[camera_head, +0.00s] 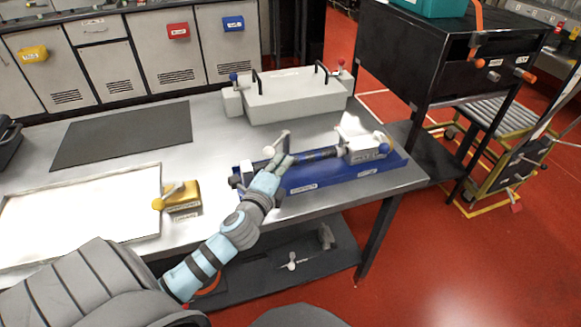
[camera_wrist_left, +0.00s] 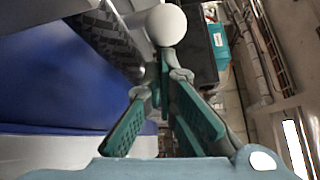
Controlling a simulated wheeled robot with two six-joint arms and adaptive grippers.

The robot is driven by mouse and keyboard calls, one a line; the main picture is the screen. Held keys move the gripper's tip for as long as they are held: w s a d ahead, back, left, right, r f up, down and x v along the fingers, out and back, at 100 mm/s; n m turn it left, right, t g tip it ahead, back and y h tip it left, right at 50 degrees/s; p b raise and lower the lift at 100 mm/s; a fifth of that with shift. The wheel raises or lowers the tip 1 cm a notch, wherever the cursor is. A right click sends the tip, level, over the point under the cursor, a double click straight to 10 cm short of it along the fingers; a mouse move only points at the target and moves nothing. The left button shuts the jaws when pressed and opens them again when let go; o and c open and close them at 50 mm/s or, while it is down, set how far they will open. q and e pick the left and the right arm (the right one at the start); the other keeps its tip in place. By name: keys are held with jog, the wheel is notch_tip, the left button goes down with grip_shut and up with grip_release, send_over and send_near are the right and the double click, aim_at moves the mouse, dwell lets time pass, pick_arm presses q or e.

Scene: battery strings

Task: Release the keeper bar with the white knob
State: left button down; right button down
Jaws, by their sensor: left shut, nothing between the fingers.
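The white knob (camera_head: 268,151) sits at the low end of a short grey bar (camera_head: 280,141) at the left part of the blue fixture (camera_head: 335,176). I take this bar to be the keeper bar. In the left wrist view the white knob (camera_wrist_left: 166,25) is large and round, just beyond the fingertips. My left gripper (camera_head: 287,160) is at the fixture's left end, close to the knob. In the wrist view its teal-padded fingers (camera_wrist_left: 170,75) come together at the tips with nothing between them. Whether the tips touch the knob is unclear. My right gripper is out of view.
A dark battery string (camera_head: 318,154) lies along the fixture toward a grey block with a blue knob (camera_head: 384,148). A grey box with black handles (camera_head: 292,97) stands behind. A yellow block (camera_head: 182,197) and white tray (camera_head: 80,207) lie left. A dark mat (camera_head: 122,133) is bare.

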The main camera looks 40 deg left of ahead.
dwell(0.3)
pick_arm(q)
jog(key=shift+s+a+m+h+b, duration=0.25)
jog(key=shift+a+m+h, duration=0.15)
jog(key=shift+h, duration=0.2)
jog(key=shift+s+a+m+h+b, duration=0.2)
jog(key=shift+a+m+h, duration=0.1)
jog(key=shift+a+h, duration=0.25)
jog(key=shift+d, duration=0.1)
jog(key=shift+w+d, duration=0.1)
jog(key=shift+d, duration=0.05)
